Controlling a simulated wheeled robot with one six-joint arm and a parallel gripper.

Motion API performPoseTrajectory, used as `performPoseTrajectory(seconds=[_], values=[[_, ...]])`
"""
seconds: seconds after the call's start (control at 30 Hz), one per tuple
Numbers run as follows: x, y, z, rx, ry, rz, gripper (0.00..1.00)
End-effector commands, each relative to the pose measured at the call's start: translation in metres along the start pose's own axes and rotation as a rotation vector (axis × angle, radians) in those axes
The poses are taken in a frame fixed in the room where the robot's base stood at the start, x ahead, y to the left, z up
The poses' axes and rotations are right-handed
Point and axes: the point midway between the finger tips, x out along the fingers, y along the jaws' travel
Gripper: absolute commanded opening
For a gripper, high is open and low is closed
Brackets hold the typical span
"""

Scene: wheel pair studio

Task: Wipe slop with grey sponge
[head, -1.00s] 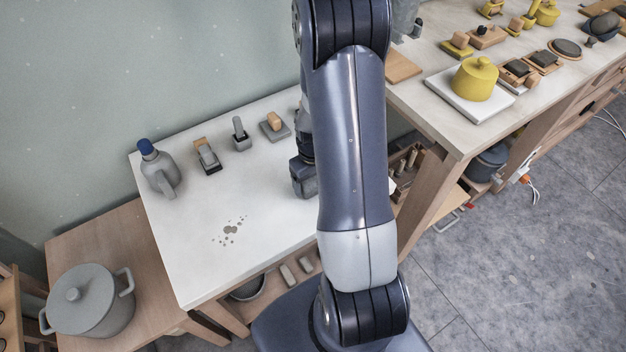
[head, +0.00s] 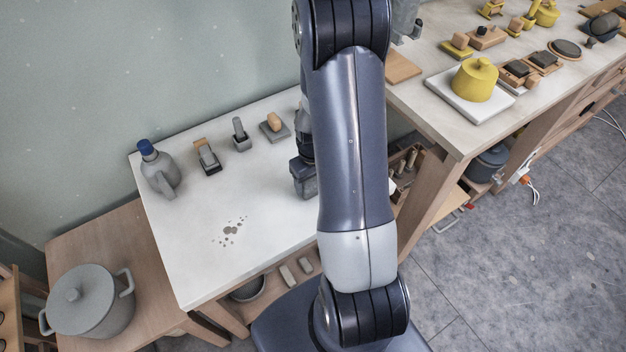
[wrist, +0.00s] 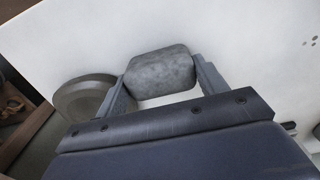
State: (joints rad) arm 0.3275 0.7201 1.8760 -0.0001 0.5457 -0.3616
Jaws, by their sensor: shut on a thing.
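The grey sponge (wrist: 160,73) is between the two fingers of my gripper (wrist: 160,82) in the wrist view, and the gripper is shut on it. White tabletop shows beyond it; I cannot tell whether the sponge touches the table. In the head view my gripper (head: 304,182) is partly hidden behind my arm, over the right part of the white table. The slop (head: 231,230) is a patch of grey-brown spots on the front left of that table, apart from the gripper. A few of its spots show at the right edge of the wrist view (wrist: 313,41).
The white tabletop (head: 200,262) is clear around the slop. A grey bottle with a blue cap (head: 160,172) and several small tools stand along its back. A round grey object (wrist: 85,97) is beside the gripper. A grey pot (head: 90,300) stands at lower left.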

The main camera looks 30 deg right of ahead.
Motion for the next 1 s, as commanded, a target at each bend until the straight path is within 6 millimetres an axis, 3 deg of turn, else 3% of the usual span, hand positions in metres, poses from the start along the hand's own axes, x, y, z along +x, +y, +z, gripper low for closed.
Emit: performPoseTrajectory(seconds=[0.73,1.0], values=[[-0.057,0.0,0.0,0.0,0.002,0.001,0.42],[-0.06,0.0,0.0,0.0,0.0,0.0,0.42]])
